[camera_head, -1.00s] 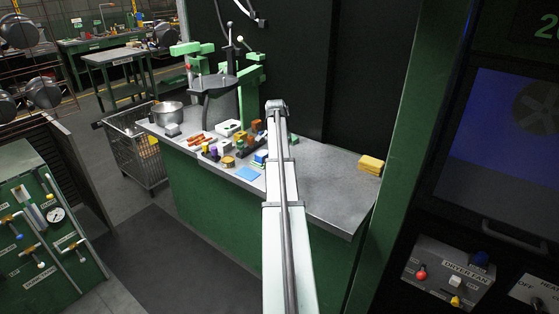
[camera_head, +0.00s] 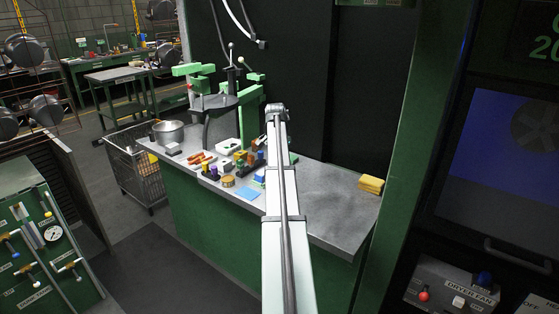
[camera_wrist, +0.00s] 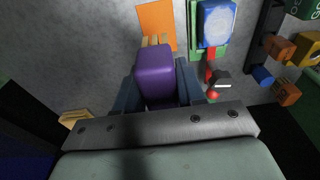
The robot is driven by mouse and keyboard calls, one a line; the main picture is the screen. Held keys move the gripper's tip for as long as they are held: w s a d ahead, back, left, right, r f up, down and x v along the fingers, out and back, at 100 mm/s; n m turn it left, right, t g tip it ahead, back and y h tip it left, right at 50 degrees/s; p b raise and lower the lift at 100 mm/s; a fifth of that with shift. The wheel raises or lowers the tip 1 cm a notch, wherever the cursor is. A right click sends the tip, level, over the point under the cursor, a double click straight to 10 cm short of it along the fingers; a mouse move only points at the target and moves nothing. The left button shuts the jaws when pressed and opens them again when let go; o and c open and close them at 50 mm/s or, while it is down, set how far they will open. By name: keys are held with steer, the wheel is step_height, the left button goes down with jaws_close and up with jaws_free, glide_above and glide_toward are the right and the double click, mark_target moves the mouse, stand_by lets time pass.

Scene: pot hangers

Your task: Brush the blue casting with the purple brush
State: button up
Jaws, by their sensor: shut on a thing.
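In the wrist view, my gripper (camera_wrist: 158,86) is shut on the purple brush (camera_wrist: 154,72), with a dark finger on each side. The brush's pale bristles (camera_wrist: 153,41) point to the top of the picture and overlap the lower edge of an orange flat piece (camera_wrist: 157,18). The blue casting (camera_wrist: 216,24) is at the upper right of the brush, in a green holder (camera_wrist: 194,32), and the brush is apart from it in the picture. In the head view my arm covers part of the bench, and my gripper is hidden.
A red-tipped part (camera_wrist: 212,94) and several orange and blue blocks (camera_wrist: 280,48) lie right of the brush. The grey bench (camera_head: 325,205) is clear right of my arm, up to a yellow sponge stack (camera_head: 371,184). A green press (camera_head: 247,115) and metal pot (camera_head: 168,132) stand at left.

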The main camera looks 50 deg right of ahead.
steer(key=shift+w, duration=0.1)
steer(key=shift+c, duration=0.3)
steer(key=shift+w+d+f+n+t+y, duration=0.25)
steer(key=shift+w+n, duration=0.85)
steer(key=shift+n, duration=1.9)
steer(key=shift+w+d+f+n+t+y, duration=0.15)
steer(key=shift+w+f+n, duration=0.7)
steer(key=shift+n, duration=2.15)
steer(key=shift+w+d+f+n+t+y, duration=0.1)
steer(key=shift+w+n+t+y, duration=0.2)
steer(key=shift+w+n, duration=1.9)
steer(key=shift+s+n, duration=0.8)
